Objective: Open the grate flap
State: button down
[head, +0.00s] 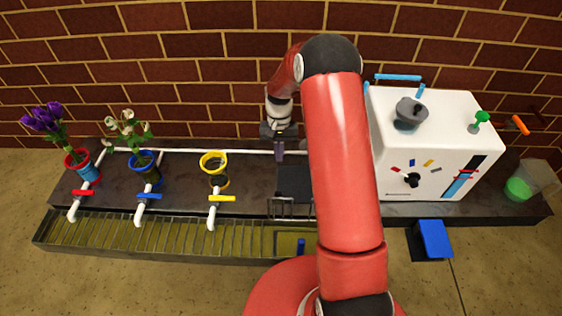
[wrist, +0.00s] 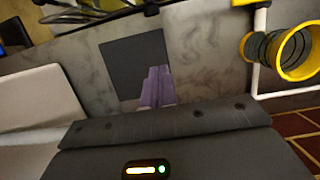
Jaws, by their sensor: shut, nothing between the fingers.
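The grate flap (head: 291,208) is the short barred piece at the right end of the grated trough. It looks swung up against the counter's front edge, with an uncovered bay of the trough below it. A small blue piece (head: 301,246) shows in that bay. My arm hides the bay's right side. In the wrist view, dark bars of the flap (wrist: 85,14) show at the top left. My gripper (head: 280,152) is behind the flap, above the back of the counter, apart from it. Its purple fingers (wrist: 158,80) are shut and empty, pointing at the counter.
A dark square pad (head: 295,183) lies on the counter. Red (head: 79,160), blue (head: 143,160) and yellow (head: 213,162) cups and taps stand left, two cups holding flowers. A white machine (head: 430,143), a blue pedal (head: 433,240) and a clear container (head: 527,183) are right.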

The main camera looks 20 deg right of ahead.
aim_at(278, 192)
jog(key=s+a+f+b, duration=0.1)
jog(key=s+a+f, duration=0.1)
jog(key=s+f, duration=0.3)
jog(key=x, duration=0.2)
jog(key=shift+s+f, duration=0.15)
jog(key=shift+f, duration=0.2)
jog(key=shift+d, duration=0.1)
jog(key=shift+t, duration=0.5)
jog(key=s, duration=0.1)
jog(key=s+r, duration=0.1)
jog(key=s+a, duration=0.1)
jog(key=s, duration=0.1)
jog(key=shift+a+r, duration=0.15)
jog(key=shift+r, duration=0.2)
jog(key=shift+s, duration=0.2)
